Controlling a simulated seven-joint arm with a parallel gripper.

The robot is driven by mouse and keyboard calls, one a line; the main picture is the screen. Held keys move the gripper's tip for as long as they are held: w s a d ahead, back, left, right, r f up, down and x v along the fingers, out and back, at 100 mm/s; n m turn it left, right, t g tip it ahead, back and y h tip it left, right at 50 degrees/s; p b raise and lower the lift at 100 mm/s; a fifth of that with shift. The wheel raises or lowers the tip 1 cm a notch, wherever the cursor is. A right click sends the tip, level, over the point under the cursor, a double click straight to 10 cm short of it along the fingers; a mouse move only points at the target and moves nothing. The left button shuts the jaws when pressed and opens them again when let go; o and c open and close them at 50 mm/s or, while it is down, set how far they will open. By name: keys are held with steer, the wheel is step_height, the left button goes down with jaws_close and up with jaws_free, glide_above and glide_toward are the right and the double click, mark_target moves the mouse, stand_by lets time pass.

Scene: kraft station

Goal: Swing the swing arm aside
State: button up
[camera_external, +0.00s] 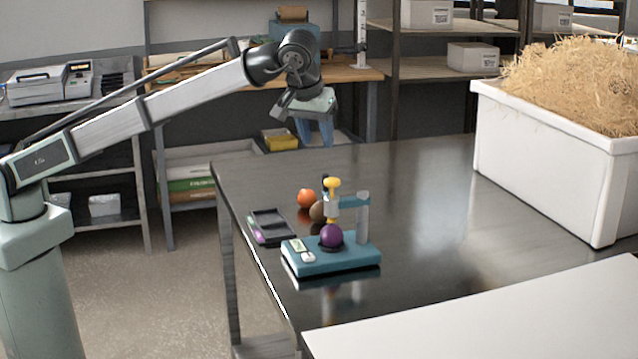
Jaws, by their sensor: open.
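A small device with a teal base (334,260) stands near the left edge of the dark metal table. A grey post (363,220) rises from the base, and the grey swing arm (346,201) reaches left from it. The arm's head carries a yellow knob (332,183) on top. A purple ball (331,235) sits on the base directly under the head. My gripper (316,142) is open, with blue fingers pointing down. It is high in the picture above the device and apart from it; nothing shows between the fingers.
A dark tray (268,225) lies left of the device. An orange ball (306,198) and a brown round object (317,211), partly hidden, are behind it. A white bin of straw (545,160) stands at the right. The table (430,215) between device and bin is clear.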

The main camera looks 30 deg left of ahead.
mark_target(326, 174)
steer(key=x, duration=1.1)
steer(key=shift+w+f, duration=0.1)
steer(key=shift+f, duration=0.15)
jaws_close()
